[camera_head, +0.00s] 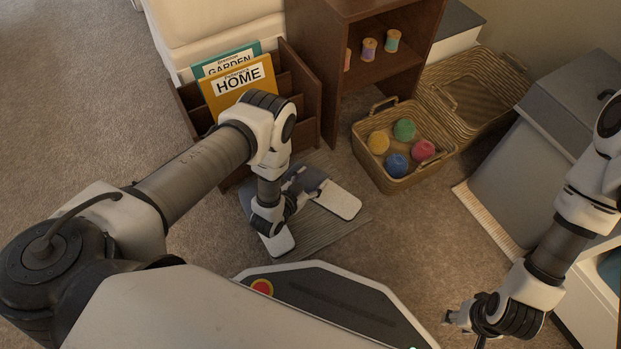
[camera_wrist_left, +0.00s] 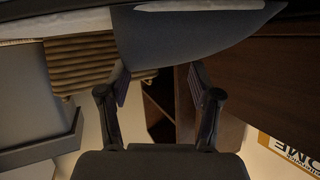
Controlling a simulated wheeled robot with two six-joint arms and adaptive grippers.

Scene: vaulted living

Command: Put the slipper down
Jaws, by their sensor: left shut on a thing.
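A slipper with a pale surface and grey upper (camera_head: 340,201) shows beyond my left gripper (camera_head: 304,186) in the head view. My left gripper is shut on it, low over a grey ribbed mat (camera_head: 326,229). In the left wrist view the grey slipper (camera_wrist_left: 190,35) fills the top, across the fingertips. I cannot tell whether the held slipper touches the mat. My right gripper (camera_head: 466,327) is low at the lower right, away from the slippers, its jaw opening unclear.
A wooden rack with books (camera_head: 309,95) stands just behind the mat. A wicker basket with several coloured balls (camera_head: 392,184) is to the right, an empty basket (camera_head: 500,80) behind it. A grey bin (camera_head: 517,172) stands further right. Carpet is free between mat and bin.

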